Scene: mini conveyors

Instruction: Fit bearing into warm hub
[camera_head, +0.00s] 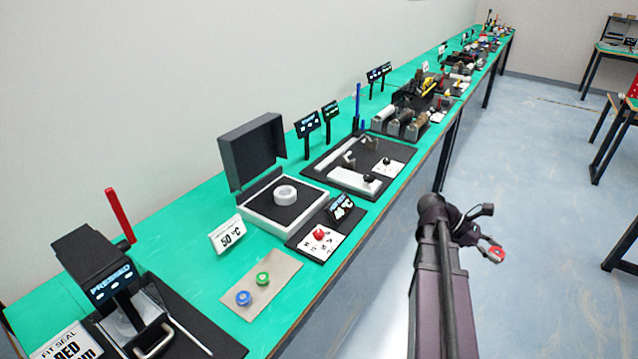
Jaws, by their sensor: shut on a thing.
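My gripper (496,248) is out over the floor at the right, well away from the bench. It is shut on a small red-centred piece, which looks like a red bearing (498,254); the fingers partly cover it. The white ring-shaped hub (286,188) lies on the dark plate of a white-edged heater box (256,226), whose dark lid (250,155) stands open behind it. A blue bearing (243,299) and a green bearing (263,278) lie on a tan mat (285,285) in front of the heater.
A sign reading 50 °C (228,235) stands left of the heater. A red knob (320,234) and a small display (341,207) are at its right. A press (110,285) showing PRESSED stands at the lower left. More stations line the green bench.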

